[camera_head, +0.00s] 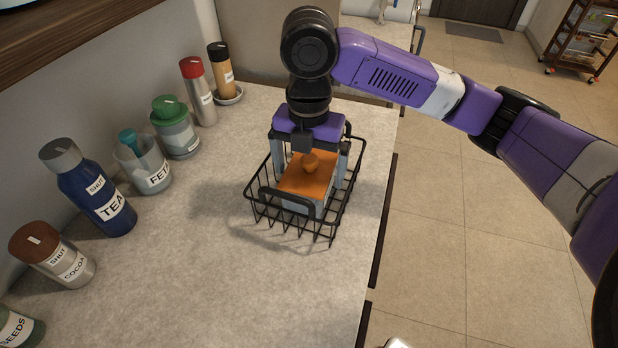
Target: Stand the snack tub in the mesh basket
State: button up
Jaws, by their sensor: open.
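A tub with a flat orange lid and a round orange knob (311,163) stands upright inside the black mesh basket (262,215). Its pale side shows below the lid, and no label on it can be read, but it looks like the snack tub. My gripper (310,165) is directly above the tub, pointing down, with its fingers apart on either side of the lid and knob. The fingertips reach into the basket's far part. Whether they touch the tub cannot be told. The gripper hides the tub's far edge.
Along the wall at left stand several containers, among them a blue TEA bottle (90,190), a COCOA jar (55,258), a FETA jar (145,168) and a green-lidded jar (175,130). The grey counter (230,290) is clear in front. Its right edge lies close to the basket.

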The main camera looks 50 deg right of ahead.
notch_tip(320, 180, up, 8)
jog(key=shift+r, duration=0.1)
jog(key=shift+s, duration=0.1)
dwell(0.7)
